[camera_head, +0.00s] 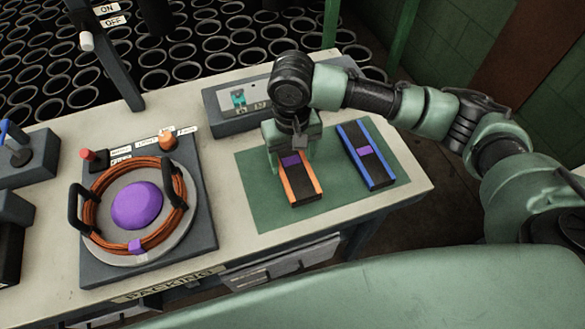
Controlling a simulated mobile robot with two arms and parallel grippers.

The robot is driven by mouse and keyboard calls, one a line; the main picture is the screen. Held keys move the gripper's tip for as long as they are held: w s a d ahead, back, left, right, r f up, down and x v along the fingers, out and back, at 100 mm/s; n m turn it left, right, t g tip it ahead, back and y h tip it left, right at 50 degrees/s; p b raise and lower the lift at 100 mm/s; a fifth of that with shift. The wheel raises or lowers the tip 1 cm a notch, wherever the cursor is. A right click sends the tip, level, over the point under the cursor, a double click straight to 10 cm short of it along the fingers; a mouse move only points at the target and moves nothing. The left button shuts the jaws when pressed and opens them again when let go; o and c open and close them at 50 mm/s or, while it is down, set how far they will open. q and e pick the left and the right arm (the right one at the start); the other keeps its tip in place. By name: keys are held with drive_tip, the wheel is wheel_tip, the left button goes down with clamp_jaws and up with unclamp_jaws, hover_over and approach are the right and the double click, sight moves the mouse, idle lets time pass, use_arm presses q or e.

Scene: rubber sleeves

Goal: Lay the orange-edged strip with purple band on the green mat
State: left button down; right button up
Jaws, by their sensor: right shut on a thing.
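The orange-edged strip (299,186) is dark with orange sides and a purple band (291,160) near its far end. It is at the left-middle of the green mat (265,211), and seems to lie on it or just above; I cannot tell which. My right gripper (290,155) comes down from above and is shut on the strip's far end, around the purple band. The fingertips are partly hidden. My left gripper is not in view.
A blue-edged strip (377,174) with a purple band lies on the mat to the right. A grey box (236,124) stands behind the mat. To the left is a dark station (104,268) with a coiled orange cable (97,222) and a purple dome (137,205). The mat's front left is bare.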

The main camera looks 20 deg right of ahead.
sight(292, 170)
drive_tip(key=shift+f, duration=2.5)
drive_tip(key=o, duration=1.1)
drive_tip(key=shift+f, duration=0.1)
drive_tip(key=shift+o, duration=0.2)
wheel_tip(292, 170, up, 12)
drive_tip(key=shift+r, duration=0.15)
